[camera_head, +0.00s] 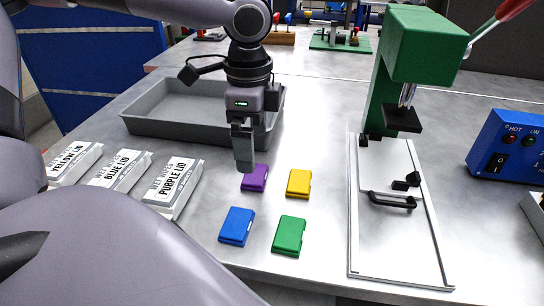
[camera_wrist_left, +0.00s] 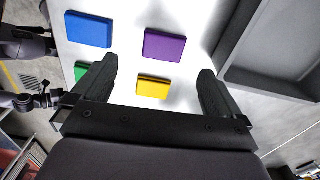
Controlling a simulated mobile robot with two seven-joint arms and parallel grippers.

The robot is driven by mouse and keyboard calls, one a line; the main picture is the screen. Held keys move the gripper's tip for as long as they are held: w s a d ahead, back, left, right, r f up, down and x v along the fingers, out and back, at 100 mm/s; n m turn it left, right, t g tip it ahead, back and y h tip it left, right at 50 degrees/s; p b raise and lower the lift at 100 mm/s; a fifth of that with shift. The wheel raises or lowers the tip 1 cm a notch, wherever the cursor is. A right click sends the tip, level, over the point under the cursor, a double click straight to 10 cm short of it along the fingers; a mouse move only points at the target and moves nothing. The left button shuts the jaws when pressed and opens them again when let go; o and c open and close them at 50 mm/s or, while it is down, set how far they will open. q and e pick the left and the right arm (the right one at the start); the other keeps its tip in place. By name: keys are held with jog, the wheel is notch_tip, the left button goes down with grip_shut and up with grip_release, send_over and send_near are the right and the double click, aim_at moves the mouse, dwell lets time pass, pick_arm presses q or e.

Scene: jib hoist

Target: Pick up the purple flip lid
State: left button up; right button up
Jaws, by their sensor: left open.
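The purple flip lid (camera_head: 255,178) lies flat on the grey metal table, in the back left of a group with the yellow (camera_head: 299,182), blue (camera_head: 236,226) and green (camera_head: 289,236) lids. My left gripper (camera_head: 245,160) points down just behind and above the purple lid, apart from it. In the left wrist view the purple lid (camera_wrist_left: 165,46) is beyond the fingertips, and the gripper (camera_wrist_left: 160,80) is open with nothing between its fingers. The yellow lid (camera_wrist_left: 153,87) shows between the fingers there, lower on the table. My right gripper is not seen.
A grey tray (camera_head: 150,121) stands behind my left gripper. White packs labelled yellow, blue and purple lid (camera_head: 172,187) lie at the left. A green press (camera_head: 420,50) with a pale base plate (camera_head: 385,245) stands at the right, near a blue switch box (camera_head: 510,145).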

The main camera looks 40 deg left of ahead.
aim_at(257, 173)
pick_arm(q)
jog(key=f, duration=0.2)
jog(key=f+b, duration=0.1)
jog(key=f, duration=0.4)
jog(key=shift+w+b, duration=0.3)
jog(key=shift+b, duration=0.1)
jog(key=c, duration=1.1)
